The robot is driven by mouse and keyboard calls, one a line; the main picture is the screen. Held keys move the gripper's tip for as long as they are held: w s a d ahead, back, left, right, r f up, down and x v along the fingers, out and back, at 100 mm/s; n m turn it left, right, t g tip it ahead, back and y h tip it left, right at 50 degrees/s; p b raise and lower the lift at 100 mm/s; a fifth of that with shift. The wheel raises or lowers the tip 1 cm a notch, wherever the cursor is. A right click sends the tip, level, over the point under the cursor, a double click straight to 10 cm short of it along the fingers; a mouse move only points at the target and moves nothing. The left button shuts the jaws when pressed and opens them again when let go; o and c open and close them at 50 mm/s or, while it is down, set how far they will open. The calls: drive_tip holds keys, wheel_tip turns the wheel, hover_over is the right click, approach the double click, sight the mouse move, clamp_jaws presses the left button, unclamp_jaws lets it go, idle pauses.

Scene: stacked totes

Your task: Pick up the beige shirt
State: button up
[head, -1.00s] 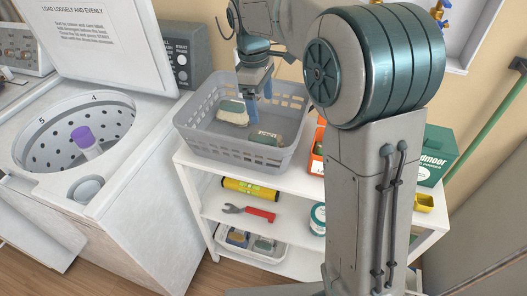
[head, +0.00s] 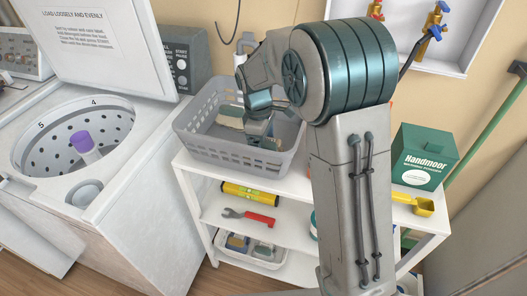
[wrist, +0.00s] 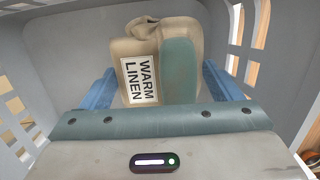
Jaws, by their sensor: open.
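A beige folded cloth item (wrist: 165,28) lies in the grey basket, with a white label reading "WARM LINEN" and a green patch on its face. I take it for the beige shirt. My gripper (wrist: 160,86) is open, with one blue finger on each side of this item in the wrist view. I cannot tell whether the fingers touch it. In the head view my gripper (head: 264,132) is low inside the basket (head: 238,157), and my wrist hides part of the contents.
The basket stands on a white shelf unit (head: 215,181) beside the open washer (head: 70,150). A green box (head: 424,160) and a yellow scoop (head: 422,206) are on the right. Lower shelves hold a yellow tube (head: 250,192), a red-handled wrench (head: 250,216) and a tray (head: 262,263).

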drive_tip(key=shift+f, duration=0.55)
drive_tip(key=c, duration=0.8)
drive_tip(key=shift+r, duration=0.1)
drive_tip(key=shift+c, duration=0.2)
